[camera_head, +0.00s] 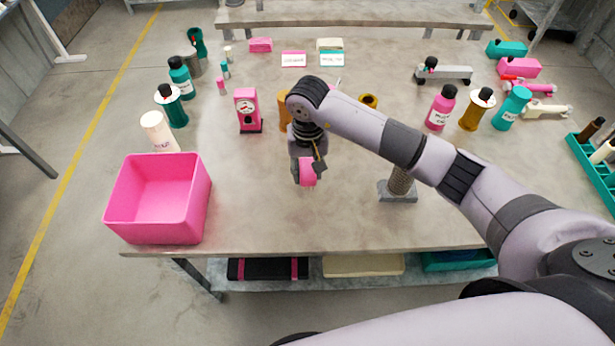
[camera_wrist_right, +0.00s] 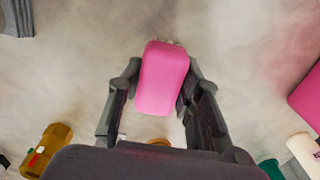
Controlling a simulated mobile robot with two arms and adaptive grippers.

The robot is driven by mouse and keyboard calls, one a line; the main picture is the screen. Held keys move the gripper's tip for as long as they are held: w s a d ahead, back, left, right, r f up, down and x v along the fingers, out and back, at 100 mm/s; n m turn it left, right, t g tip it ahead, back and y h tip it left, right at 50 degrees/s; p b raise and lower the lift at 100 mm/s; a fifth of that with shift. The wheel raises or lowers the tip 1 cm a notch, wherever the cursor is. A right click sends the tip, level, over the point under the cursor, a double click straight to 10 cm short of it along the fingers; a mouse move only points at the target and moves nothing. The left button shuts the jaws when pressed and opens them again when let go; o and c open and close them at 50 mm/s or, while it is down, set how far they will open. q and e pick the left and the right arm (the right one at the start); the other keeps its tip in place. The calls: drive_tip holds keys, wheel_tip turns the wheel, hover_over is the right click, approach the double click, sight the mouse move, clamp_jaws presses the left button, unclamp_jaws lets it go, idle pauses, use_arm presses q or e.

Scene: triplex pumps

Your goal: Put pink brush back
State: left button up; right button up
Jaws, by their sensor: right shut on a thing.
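The pink brush (camera_head: 308,172) is between the fingers of my right gripper (camera_head: 308,168), in the middle of the table. In the right wrist view the pink brush (camera_wrist_right: 163,78) shows as a rounded pink block, with my right gripper (camera_wrist_right: 160,95) shut on its two sides. A small pale strip, perhaps bristles, shows at its far edge. The brush seems to be at or just above the table top; I cannot tell whether it touches. My left gripper is not in view.
A pink open bin (camera_head: 158,200) stands at the table's front left. A pink scale-like device (camera_head: 248,110) stands behind my gripper. A spring-like post on a grey base (camera_head: 398,190) stands to the right. Bottles line both sides. The front middle of the table is clear.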

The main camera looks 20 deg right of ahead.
sight(308, 182)
wheel_tip(308, 182, down, 5)
drive_tip(key=shift+r+p, duration=0.2)
drive_tip(key=shift+p, duration=0.25)
drive_tip(key=shift+f, duration=0.2)
drive_tip(key=o, duration=1.1)
drive_tip(key=shift+r, duration=0.1)
